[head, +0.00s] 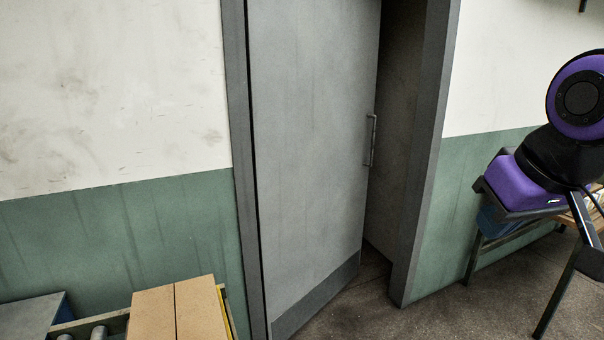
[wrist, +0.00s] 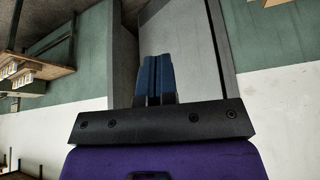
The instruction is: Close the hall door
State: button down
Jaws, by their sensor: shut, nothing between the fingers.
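The hall door (head: 310,150) is a tall grey panel standing ajar in its grey frame (head: 425,150). Its left edge is at the frame, and its free right edge is swung away from me, leaving a dark gap at the right. An upright bar handle (head: 371,140) is near the free edge. In the wrist view the picture is turned over, and the door (wrist: 185,38) shows beyond my gripper (wrist: 158,62). The blue fingers are together, empty, and appear apart from the door.
A cardboard box (head: 180,310) sits by a roller conveyor (head: 95,330) at the lower left. A wooden-topped bench (head: 585,210) stands by the right wall, partly behind my arm. The floor (head: 370,315) before the doorway is clear.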

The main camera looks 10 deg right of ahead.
aim_at(311, 65)
jog(key=i+l, duration=0.75)
jog(key=i, duration=0.3)
jog(key=i+l, duration=0.4)
jog(key=i+l+z, duration=0.1)
jog(key=i+l, duration=0.3)
jog(key=i, duration=0.2)
jog(key=i+l, duration=0.35)
jog(key=i, duration=0.2)
